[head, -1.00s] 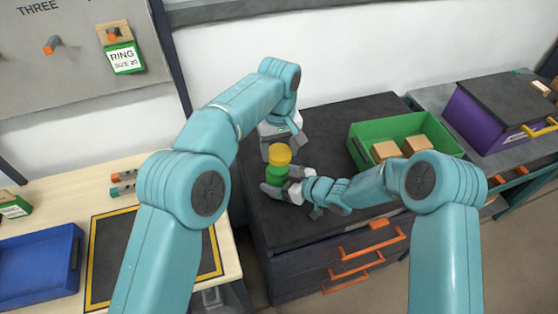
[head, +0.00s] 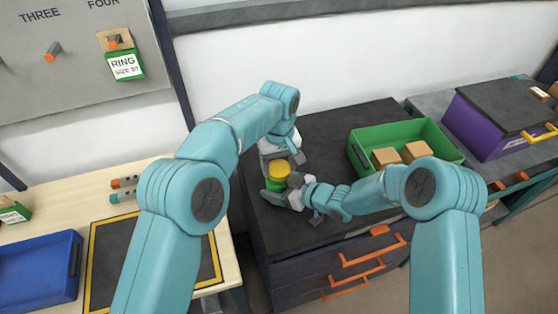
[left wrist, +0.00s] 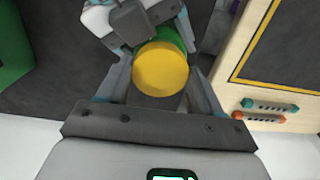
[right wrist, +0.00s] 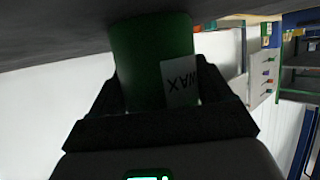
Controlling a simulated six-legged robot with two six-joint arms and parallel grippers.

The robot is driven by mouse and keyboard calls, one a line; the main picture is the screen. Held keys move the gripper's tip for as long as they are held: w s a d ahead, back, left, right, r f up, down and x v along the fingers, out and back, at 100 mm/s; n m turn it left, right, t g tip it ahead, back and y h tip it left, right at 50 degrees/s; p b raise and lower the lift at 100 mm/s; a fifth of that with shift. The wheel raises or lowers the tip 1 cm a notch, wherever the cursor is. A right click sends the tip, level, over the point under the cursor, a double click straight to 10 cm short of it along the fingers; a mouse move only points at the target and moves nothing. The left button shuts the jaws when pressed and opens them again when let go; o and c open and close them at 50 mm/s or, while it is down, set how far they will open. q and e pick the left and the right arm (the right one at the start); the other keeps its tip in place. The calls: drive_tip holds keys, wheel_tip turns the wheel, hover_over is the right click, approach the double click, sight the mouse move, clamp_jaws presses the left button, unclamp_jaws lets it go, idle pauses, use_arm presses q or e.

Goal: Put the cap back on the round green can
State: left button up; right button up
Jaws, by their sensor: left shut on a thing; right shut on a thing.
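The yellow cap (head: 278,168) is between the fingers of my left gripper (head: 279,160), which is shut on it. The round green can (head: 277,185) is directly below the cap, and my right gripper (head: 281,190) is shut around its side. In the left wrist view the cap (left wrist: 160,70) covers most of the can (left wrist: 172,37), whose green edge shows past it. In the right wrist view the can (right wrist: 150,60) has a white WAX label and meets the dark surface. I cannot tell whether the cap is touching the can's top.
The dark cabinet top (head: 330,215) carries a green bin (head: 443,141) with brown boxes to the right. A purple box (head: 483,125) stands farther right. A wooden table with a blue tray (head: 38,268) is at the left.

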use_arm(q)
drive_tip(key=shift+f, duration=0.2)
use_arm(e)
drive_tip(key=shift+r, duration=0.1)
use_arm(q)
drive_tip(key=shift+f, duration=0.55)
idle(0.3)
drive_tip(key=o, duration=1)
use_arm(e)
clamp_jaws()
use_arm(q)
drive_tip(key=shift+r, duration=0.1)
drive_tip(key=shift+r, duration=2.15)
drive_tip(key=shift+c, duration=0.3)
